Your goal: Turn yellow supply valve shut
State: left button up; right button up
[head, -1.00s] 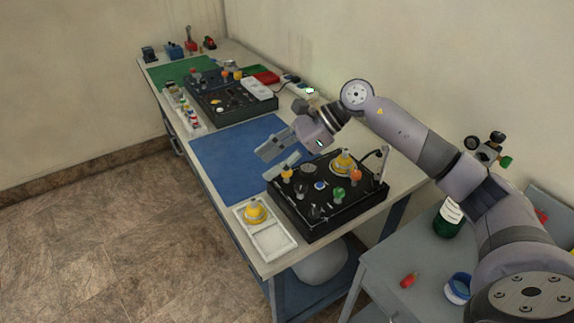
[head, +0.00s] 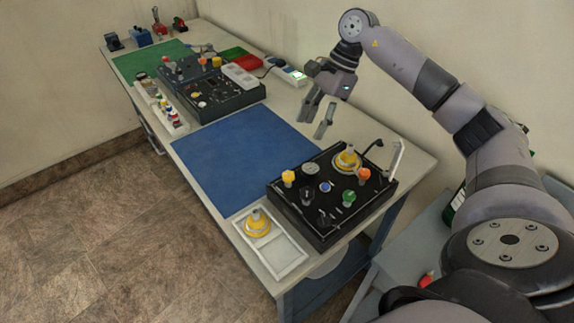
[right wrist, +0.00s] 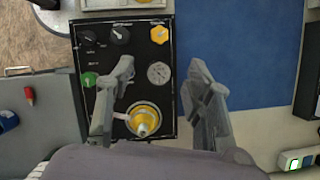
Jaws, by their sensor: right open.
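A yellow knob (head: 288,177) stands at the back left corner of the black panel (head: 318,236). It also shows in the right wrist view (right wrist: 159,34), beyond the fingertips. My right gripper (head: 312,130) is open and empty, fingers pointing down, above the table behind the panel and beside the blue mat. In the right wrist view my right gripper (right wrist: 162,66) has its fingers spread, with the panel's gauge (right wrist: 158,72) showing between them. Nothing touches the knob. My left gripper is not in view.
The panel also carries a green knob (head: 349,197), an orange knob (head: 364,175), black knobs and a yellow domed part (head: 347,160). A white tray (head: 283,269) holds another yellow domed part (head: 257,223). The blue mat (head: 235,160) is bare. Another dark panel (head: 225,105) stands farther left.

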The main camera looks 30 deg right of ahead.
jog(key=p, duration=0.2)
send_near(288, 174)
jog(key=p+x, duration=0.2)
jog(key=x, duration=0.5)
jog(key=shift+a+f, duration=0.1)
jog(key=shift+f, duration=0.2)
jog(key=shift+a+f, duration=0.15)
jog(key=shift+f, duration=0.3)
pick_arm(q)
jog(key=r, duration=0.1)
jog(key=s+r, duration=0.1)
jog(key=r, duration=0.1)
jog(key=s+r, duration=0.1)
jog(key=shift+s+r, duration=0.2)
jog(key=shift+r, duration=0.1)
pick_arm(e)
grip_shut()
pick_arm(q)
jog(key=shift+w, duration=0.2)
